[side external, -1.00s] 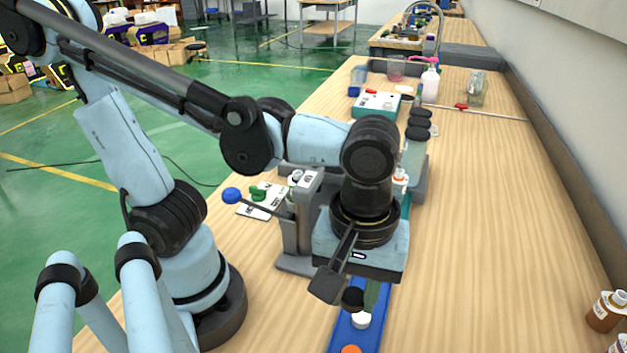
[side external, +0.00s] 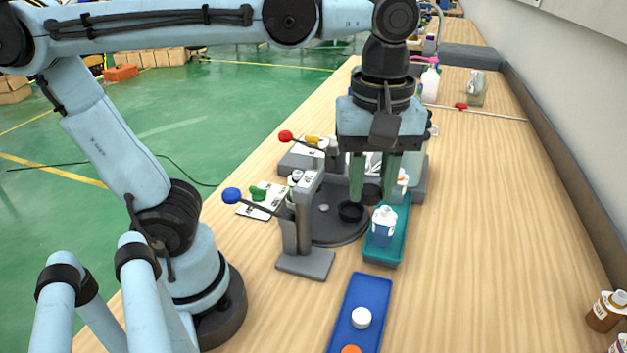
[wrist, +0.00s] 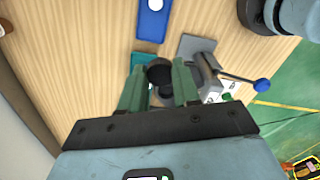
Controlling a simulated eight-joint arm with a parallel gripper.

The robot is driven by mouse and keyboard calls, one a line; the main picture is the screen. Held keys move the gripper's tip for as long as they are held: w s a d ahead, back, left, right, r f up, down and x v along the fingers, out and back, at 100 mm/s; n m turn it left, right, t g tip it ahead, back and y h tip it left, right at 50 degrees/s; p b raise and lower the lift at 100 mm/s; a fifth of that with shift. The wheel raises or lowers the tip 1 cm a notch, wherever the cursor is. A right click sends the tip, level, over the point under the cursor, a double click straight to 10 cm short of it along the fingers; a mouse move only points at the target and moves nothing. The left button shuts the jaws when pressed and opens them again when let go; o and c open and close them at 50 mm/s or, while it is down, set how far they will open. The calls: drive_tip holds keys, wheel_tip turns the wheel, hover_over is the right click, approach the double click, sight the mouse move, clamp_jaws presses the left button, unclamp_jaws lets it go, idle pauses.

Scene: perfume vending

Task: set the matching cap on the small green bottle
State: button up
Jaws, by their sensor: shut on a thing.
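My gripper (side external: 373,190) is over the teal tray and the dark round plate, with its green fingers pointing down. It is shut on a black cap (side external: 372,194), which also shows between the fingertips in the wrist view (wrist: 160,72). A black ring-like holder (side external: 351,211) on the dark round plate (side external: 325,222) is just left of the cap. I cannot make out the small green bottle; the gripper and stands hide part of this area. A blue-labelled bottle with a white top (side external: 384,226) stands upright in the teal tray (side external: 384,253).
The blue tray (side external: 366,295) at the front holds a white cap (side external: 361,318) and an orange cap (side external: 351,350). A grey press stand with a blue-knobbed lever (side external: 305,235) is left of the gripper; a red-knobbed lever (side external: 286,136) is behind. The table's right is mostly clear.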

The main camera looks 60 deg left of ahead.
drive_tip(key=w+a+n, duration=0.3)
drive_tip(key=a+n, duration=0.2)
drive_tip(key=a, duration=0.8)
drive_tip(key=n, duration=0.4)
hover_over(298, 173)
wheel_tip(298, 173, down, 4)
drive_tip(key=shift+f, duration=3.35)
drive_tip(key=shift+f, duration=0.7)
drive_tip(key=o, duration=1.6)
